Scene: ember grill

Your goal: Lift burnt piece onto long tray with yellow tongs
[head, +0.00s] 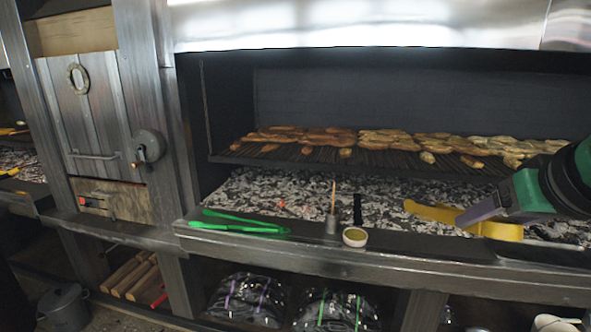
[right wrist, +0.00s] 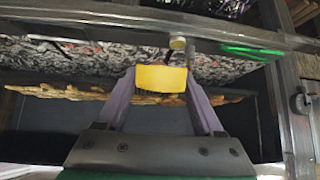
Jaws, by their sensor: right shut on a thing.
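The yellow tongs (head: 470,221) are at the right of the head view, above the ember bed and the front ledge. My right gripper (head: 484,213) is shut on the yellow tongs. The tongs also show as a yellow block (right wrist: 161,78) between its purple fingers in the right wrist view (right wrist: 163,85). Pieces of meat (head: 385,143) lie in rows on the grill rack; some at the front edge look darker, but I cannot tell which one is burnt. A tray edge (head: 545,246) seems to show on the ledge at the far right, mostly hidden. My left gripper is not in view.
Green tongs (head: 238,222) lie on the front ledge (head: 290,243) at the left. A small cup (head: 355,237) and a metal holder with a brush (head: 332,222) stand mid-ledge. Grey embers (head: 290,190) lie below the rack. A metal hood (head: 370,25) hangs above.

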